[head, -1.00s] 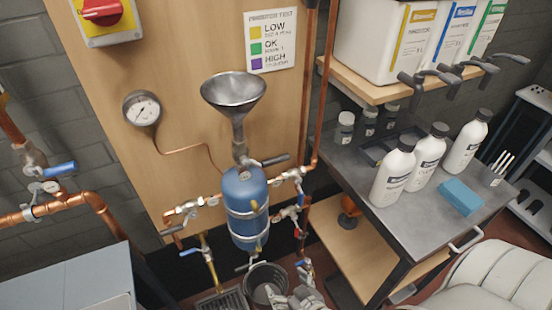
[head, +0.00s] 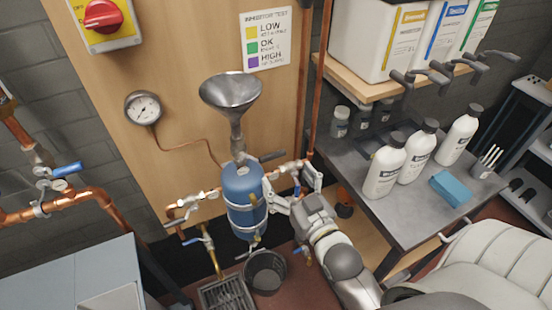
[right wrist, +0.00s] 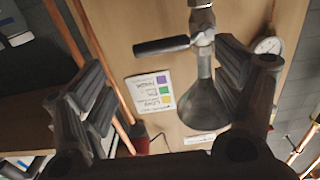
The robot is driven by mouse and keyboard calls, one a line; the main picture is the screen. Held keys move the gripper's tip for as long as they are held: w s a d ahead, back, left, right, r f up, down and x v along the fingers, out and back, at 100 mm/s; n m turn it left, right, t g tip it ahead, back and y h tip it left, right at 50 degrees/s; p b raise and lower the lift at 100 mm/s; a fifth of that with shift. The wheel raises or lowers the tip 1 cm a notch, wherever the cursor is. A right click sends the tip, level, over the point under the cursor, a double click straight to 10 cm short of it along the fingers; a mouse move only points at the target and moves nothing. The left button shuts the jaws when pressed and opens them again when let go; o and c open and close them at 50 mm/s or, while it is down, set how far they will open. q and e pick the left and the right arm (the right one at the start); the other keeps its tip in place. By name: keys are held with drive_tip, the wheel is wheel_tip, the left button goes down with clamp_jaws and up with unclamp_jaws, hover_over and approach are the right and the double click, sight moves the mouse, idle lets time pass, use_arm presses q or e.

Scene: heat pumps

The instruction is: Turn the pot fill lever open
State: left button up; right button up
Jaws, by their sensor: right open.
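The blue pot (head: 243,205) hangs on the wooden board with a metal funnel (head: 230,95) above it. The pot fill lever (head: 270,156) is a dark handle at the valve between funnel and pot, sticking out sideways to the right. In the right wrist view the lever (right wrist: 162,46) points left from its brass-and-steel valve (right wrist: 202,28), crosswise to the funnel's neck. My right gripper (head: 291,183) is open beside the pot, a little below and right of the lever. In the wrist view no finger is seen closed on the lever. My left gripper is not in view.
Copper pipes with small valves (head: 190,205) flank the pot. A black bucket (head: 265,272) and a floor drain (head: 226,296) lie below. A metal bench (head: 415,215) with white bottles (head: 386,168) stands right. A gauge (head: 143,107) hangs on the board.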

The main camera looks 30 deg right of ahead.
sight(264, 157)
drive_tip(key=w+p, duration=0.1)
drive_tip(key=w, duration=0.5)
drive_tip(key=shift+w+d, duration=0.15)
drive_tip(key=shift+w, duration=0.15)
drive_tip(key=shift+c, duration=0.3)
drive_tip(key=shift+s, duration=0.1)
drive_tip(key=c, duration=1.3)
